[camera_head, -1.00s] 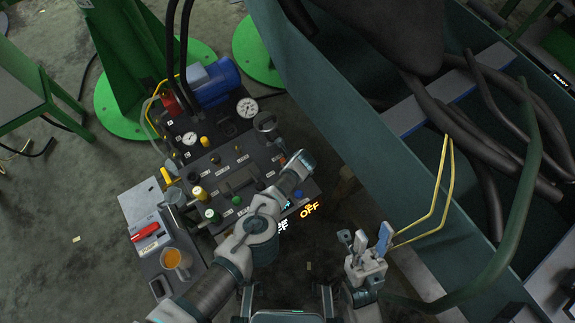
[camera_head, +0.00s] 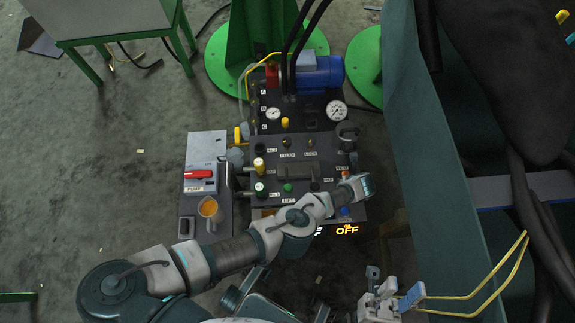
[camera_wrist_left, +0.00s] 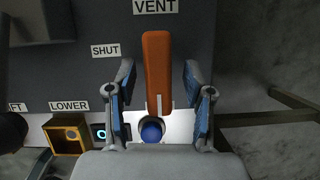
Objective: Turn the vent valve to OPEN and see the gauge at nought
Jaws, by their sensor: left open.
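The vent valve's orange lever (camera_wrist_left: 158,75) stands upright in the left wrist view, below the VENT label (camera_wrist_left: 156,6) and right of the SHUT label (camera_wrist_left: 105,50). No OPEN label shows. My left gripper (camera_wrist_left: 160,68) is open, its blue-padded fingers on both sides of the lever with gaps.
A blue knob (camera_wrist_left: 151,131) is just below the lever. A yellow-framed LOWER control (camera_wrist_left: 67,136) is to its left. A mug (camera_head: 209,208) and a red switch (camera_head: 198,174) are left of the panel. A teal wall (camera_head: 415,130) is close on the right.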

